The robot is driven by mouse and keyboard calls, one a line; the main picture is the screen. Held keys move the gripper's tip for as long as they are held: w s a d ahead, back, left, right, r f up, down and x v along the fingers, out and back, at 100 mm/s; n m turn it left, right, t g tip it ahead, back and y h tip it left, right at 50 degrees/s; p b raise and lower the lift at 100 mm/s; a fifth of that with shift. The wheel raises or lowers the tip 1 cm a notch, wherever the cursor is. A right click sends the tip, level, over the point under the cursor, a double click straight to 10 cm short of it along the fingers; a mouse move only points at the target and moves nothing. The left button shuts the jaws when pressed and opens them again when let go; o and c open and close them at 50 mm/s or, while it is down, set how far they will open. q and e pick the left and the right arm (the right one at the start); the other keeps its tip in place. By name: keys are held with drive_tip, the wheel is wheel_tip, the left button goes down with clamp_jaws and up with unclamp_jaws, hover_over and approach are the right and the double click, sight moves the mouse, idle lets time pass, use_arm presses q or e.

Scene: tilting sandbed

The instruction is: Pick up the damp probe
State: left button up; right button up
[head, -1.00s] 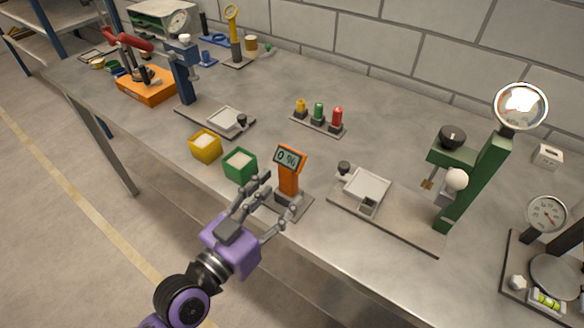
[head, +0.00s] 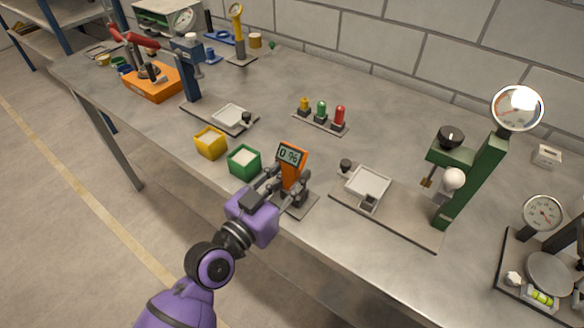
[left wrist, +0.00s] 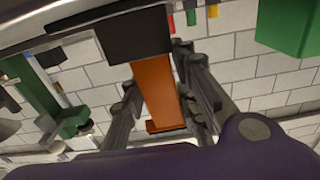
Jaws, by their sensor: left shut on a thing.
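The damp probe (head: 292,157) is orange with a dark display reading "0 %" at its top. It stands upright on a small grey base plate (head: 308,208) near the bench's front edge. My left gripper (head: 288,184) is shut on the probe's orange body, below the display. In the left wrist view the orange body (left wrist: 158,85) lies between the two fingers (left wrist: 162,105), with the dark head above it. The gripper hides the probe's lower part in the head view, and I cannot tell whether it is off its base. My right gripper is not in view.
A green box (head: 244,162) and a yellow box (head: 210,143) stand left of the probe. A plate with a white tray (head: 367,187) and a green press (head: 470,185) is to the right. Three coloured plugs (head: 321,113) stand behind. Bare bench lies between.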

sight(288, 170)
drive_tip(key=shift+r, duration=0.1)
use_arm(q)
drive_tip(key=shift+r, duration=0.45)
wheel_tip(288, 170, up, 3)
drive_tip(key=shift+f+p, duration=0.2)
drive_tip(key=shift+p, duration=0.25)
drive_tip(key=shift+c, duration=0.6)
drive_tip(key=s+a+r+p, duration=0.2)
drive_tip(key=s+a+r, duration=0.2)
drive_tip(key=r, duration=0.3)
drive_tip(key=s+a+r+p, duration=0.3)
drive_tip(key=s+a+r, duration=0.2)
drive_tip(key=r, duration=0.3)
drive_tip(key=shift+s+a+r, duration=0.15)
drive_tip(key=shift+s+r, duration=0.1)
drive_tip(key=shift+s, duration=0.45)
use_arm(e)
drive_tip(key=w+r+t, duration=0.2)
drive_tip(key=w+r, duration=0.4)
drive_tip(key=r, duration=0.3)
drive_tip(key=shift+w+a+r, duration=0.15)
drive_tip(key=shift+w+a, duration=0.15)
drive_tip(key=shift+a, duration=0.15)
